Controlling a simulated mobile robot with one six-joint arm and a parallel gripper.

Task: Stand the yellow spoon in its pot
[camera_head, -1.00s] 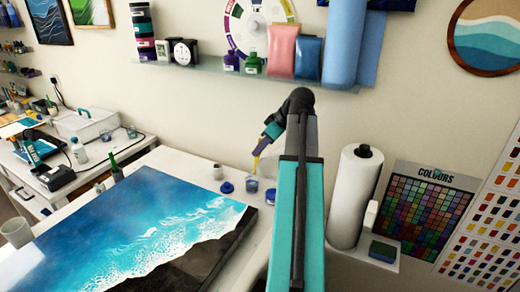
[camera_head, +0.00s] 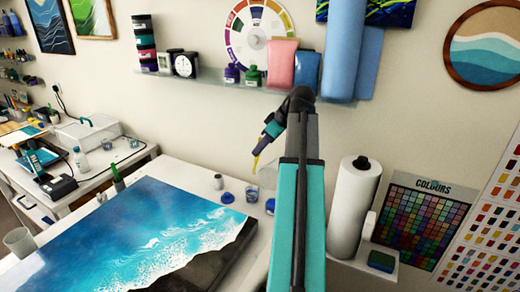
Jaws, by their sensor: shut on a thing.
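The yellow spoon (camera_head: 258,160) hangs from my gripper (camera_head: 266,142), tilted, with its lower end pointing down and to the left. My gripper is shut on its upper part, small and partly dark in the view. The spoon's lower end is above a small clear cup with blue in it (camera_head: 252,194), apart from its rim in the picture. A small grey pot (camera_head: 218,182) stands to the left on the white table. I cannot tell which vessel is the spoon's pot.
A blue lid or low tub (camera_head: 227,197) lies beside the cup. A large blue and white sea panel (camera_head: 150,235) fills the front of the table. A paper towel roll (camera_head: 355,208) stands right of my arm. A shelf (camera_head: 215,78) with bottles runs above.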

